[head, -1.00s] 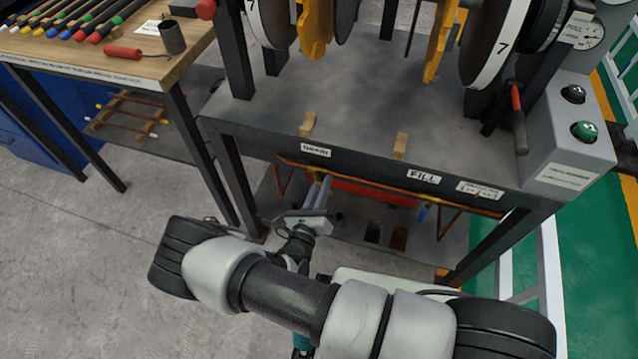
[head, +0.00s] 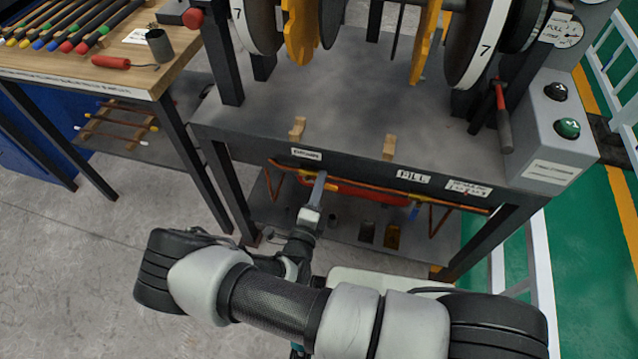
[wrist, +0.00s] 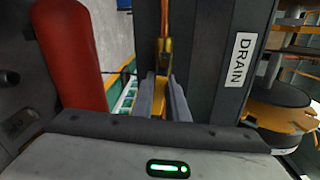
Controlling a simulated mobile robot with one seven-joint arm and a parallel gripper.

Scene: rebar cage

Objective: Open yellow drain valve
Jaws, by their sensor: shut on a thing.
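The yellow drain valve handle (wrist: 159,98) shows in the wrist view between the two grey fingers of my gripper (wrist: 165,100), below an orange-copper pipe (wrist: 164,45). My gripper is shut on this handle. In the head view my gripper (head: 319,184) reaches under the front edge of the grey bench, just below the drain label (head: 306,154). The fingers hide the handle there. The drain label also shows in the wrist view (wrist: 238,60), right of the fingers. Whether the valve is open cannot be told.
A blue handle (head: 413,212) hangs from the pipe below the fill label (head: 412,177). A red cylinder (head: 368,196) lies under the bench, and a red cylinder (wrist: 75,55) stands close left of the fingers in the wrist view. Bench legs flank this space.

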